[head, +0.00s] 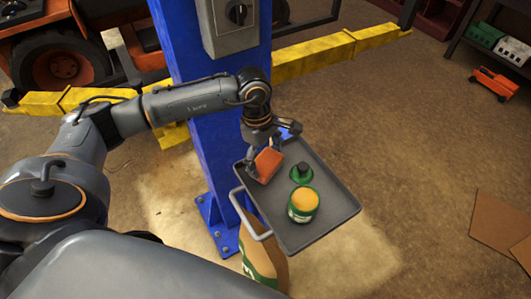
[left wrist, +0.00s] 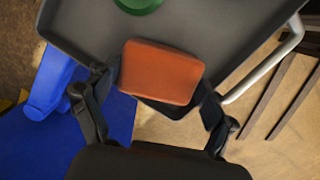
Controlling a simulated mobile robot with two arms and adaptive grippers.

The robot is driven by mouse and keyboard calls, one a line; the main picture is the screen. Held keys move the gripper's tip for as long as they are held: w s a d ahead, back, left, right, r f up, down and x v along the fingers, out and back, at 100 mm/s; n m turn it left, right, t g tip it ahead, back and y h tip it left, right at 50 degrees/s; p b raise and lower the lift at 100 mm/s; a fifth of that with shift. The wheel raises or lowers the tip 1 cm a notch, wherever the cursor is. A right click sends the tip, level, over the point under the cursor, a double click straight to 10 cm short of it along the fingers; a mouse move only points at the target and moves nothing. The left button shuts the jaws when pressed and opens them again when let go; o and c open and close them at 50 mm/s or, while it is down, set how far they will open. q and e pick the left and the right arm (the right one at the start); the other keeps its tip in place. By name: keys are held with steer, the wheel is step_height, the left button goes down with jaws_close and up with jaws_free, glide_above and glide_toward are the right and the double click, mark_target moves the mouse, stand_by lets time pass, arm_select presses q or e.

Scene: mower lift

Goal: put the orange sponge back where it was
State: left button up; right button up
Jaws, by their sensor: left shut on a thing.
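The orange sponge (head: 267,164) is held between the fingers of my left gripper (head: 263,153), at the left end of the grey tray (head: 325,217). In the left wrist view the sponge (left wrist: 160,72) sits between the two dark fingers (left wrist: 155,98) and overlaps the tray's edge. I cannot tell whether the sponge touches the tray or is just above it. My right gripper is not in view.
A green tin with a yellow top (head: 303,204) and a dark green round thing (head: 301,173) stand on the tray near the sponge. The blue lift post (head: 205,150) rises beside the tray. A bag (head: 262,262) is below the tray handle.

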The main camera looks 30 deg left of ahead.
arm_select(q)
steer(key=shift+f, duration=0.1)
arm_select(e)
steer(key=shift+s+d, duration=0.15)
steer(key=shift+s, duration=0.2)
arm_select(q)
steer(key=shift+f, duration=0.1)
steer(key=o, duration=0.9)
steer(key=shift+c, duration=0.2)
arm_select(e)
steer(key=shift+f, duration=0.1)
